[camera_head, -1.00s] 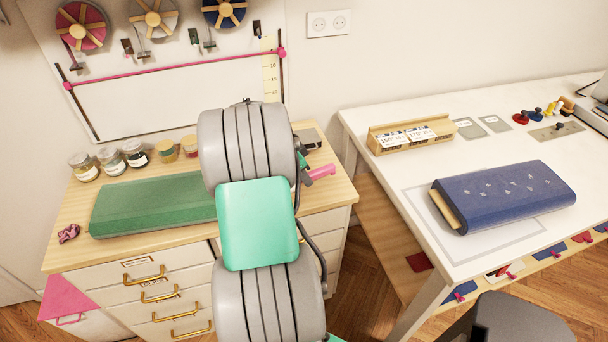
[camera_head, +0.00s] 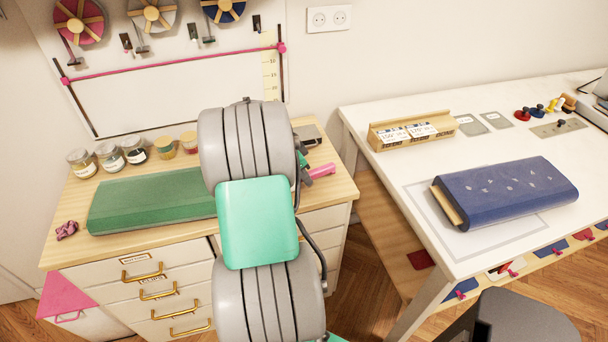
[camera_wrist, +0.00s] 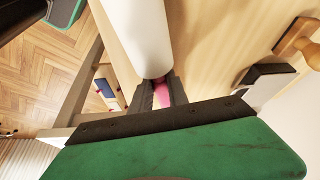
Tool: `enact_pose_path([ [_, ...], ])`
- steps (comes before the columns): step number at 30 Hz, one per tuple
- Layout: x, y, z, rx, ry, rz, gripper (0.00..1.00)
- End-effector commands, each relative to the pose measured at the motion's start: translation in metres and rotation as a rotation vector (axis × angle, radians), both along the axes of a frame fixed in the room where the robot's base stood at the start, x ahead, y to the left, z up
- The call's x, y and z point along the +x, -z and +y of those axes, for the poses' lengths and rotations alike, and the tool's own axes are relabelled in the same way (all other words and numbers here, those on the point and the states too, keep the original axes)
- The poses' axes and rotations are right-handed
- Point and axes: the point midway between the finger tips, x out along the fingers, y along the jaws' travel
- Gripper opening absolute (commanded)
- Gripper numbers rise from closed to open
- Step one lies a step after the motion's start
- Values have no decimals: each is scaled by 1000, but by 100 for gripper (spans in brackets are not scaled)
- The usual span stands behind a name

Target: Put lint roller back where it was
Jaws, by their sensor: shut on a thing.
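The lint roller has a white roll (camera_wrist: 138,36) and a pink handle (camera_wrist: 160,93). In the wrist view my gripper (camera_wrist: 159,88) is shut on the pink handle, with the white roll beyond the fingertips. In the head view my gripper (camera_head: 304,168) is mostly hidden behind my arm, at the right end of the wooden dresser top (camera_head: 336,190). The pink handle also shows there (camera_head: 322,170), sticking out to the right. The white roll is hidden in the head view. I cannot tell whether the roller touches the dresser top.
A green fabric bolt (camera_head: 150,200) and several jars (camera_head: 108,156) are on the dresser's left part. A dark flat object (camera_head: 308,136) lies behind my gripper. To the right, across a gap, a white table (camera_head: 390,172) holds a blue fabric bolt (camera_head: 510,192).

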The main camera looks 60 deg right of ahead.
Motion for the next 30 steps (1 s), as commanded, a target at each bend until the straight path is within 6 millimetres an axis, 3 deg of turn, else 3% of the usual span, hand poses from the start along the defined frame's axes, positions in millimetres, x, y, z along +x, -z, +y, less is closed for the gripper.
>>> enact_pose_path([
  [19, 0, 14, 0, 0, 0, 0, 0],
  [20, 0, 14, 0, -1, 0, -1, 21],
  [30, 0, 13, 0, 0, 0, 0, 46],
])
